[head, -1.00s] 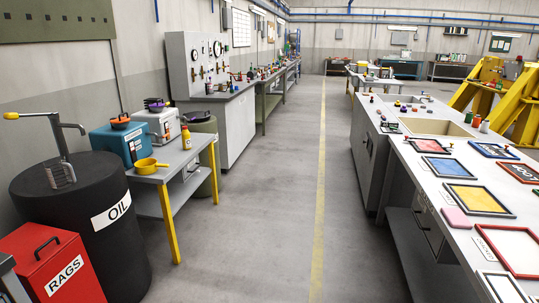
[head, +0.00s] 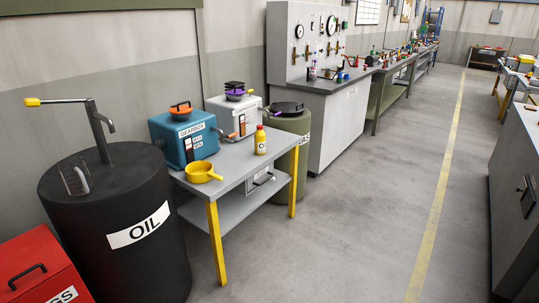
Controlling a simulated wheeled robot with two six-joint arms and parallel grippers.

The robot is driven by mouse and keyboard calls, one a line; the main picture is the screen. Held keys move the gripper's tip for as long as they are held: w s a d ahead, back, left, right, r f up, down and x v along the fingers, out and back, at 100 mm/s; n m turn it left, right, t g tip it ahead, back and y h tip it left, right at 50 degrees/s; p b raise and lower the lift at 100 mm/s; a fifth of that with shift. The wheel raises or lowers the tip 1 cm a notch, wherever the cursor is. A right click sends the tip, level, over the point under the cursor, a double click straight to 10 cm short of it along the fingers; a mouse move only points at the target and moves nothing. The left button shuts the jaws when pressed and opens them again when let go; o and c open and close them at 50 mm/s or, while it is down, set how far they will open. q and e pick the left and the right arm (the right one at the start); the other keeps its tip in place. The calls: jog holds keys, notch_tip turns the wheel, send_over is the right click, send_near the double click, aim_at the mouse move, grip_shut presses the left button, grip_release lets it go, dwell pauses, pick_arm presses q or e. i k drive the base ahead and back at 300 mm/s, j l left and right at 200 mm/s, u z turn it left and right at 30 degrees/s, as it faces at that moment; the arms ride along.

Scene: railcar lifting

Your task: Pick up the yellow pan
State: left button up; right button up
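The yellow pan (head: 200,172) sits on the front left part of a grey-topped table (head: 233,166) with yellow legs. Its short handle points to the right. The pan stands just in front of a blue gearbox case (head: 184,139). Neither of my grippers shows in the head view.
A black oil drum (head: 120,220) with a pump stands left of the table, and a red rags bin (head: 40,270) is at the lower left. A yellow bottle (head: 260,140) stands right of the pan. Open floor (head: 350,220) lies right of the table, up to a grey counter (head: 515,200).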

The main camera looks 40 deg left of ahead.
aim_at(199, 172)
jog(key=i+u, duration=0.25)
jog(key=i, duration=0.2)
jog(key=i+l+u, duration=0.1)
jog(key=i+u, duration=0.2)
jog(key=i, duration=0.2)
jog(key=i+l+u, duration=0.25)
jog(key=i, duration=0.2)
jog(key=i+l+u, duration=0.25)
jog(key=i, duration=0.2)
